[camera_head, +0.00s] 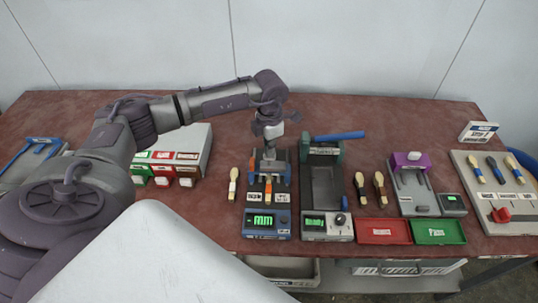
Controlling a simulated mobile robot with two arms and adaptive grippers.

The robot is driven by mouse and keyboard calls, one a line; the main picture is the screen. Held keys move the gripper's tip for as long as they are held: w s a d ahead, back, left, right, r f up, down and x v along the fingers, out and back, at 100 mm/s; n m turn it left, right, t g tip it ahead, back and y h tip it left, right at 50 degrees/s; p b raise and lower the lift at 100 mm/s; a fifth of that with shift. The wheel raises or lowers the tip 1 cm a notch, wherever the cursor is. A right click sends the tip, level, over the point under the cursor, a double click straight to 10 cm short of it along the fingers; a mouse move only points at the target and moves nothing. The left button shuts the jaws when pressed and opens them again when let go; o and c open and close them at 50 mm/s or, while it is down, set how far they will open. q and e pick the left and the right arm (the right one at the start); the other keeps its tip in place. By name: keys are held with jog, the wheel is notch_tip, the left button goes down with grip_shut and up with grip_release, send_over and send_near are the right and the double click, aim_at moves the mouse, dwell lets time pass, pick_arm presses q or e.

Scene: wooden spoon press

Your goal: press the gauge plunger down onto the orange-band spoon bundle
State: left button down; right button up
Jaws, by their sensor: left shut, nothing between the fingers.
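The blue gauge (267,220) stands on the table near the middle, with a lit green "mm" display at its front. The orange-band spoon bundle (268,191) lies in the gauge, upright in the picture, below the gauge's head. My left gripper (269,146) is shut and empty, directly over the top of the gauge. The plunger is mostly hidden behind the gripper, and I cannot tell whether they touch. My right gripper is not in view.
A spoon (233,184) lies left of the gauge. A green press (324,190) with a blue lever (340,136) stands close on its right. Red (383,232) and green (437,232) trays are farther right. A purple-topped device (410,163) stands behind them.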

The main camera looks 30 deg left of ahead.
pick_arm(q)
jog(key=shift+f+b, duration=0.8)
jog(key=shift+f, duration=0.2)
dwell(0.4)
jog(key=shift+r+p, duration=2.15)
jog(key=shift+r, duration=1.45)
jog(key=shift+d+f, duration=0.1)
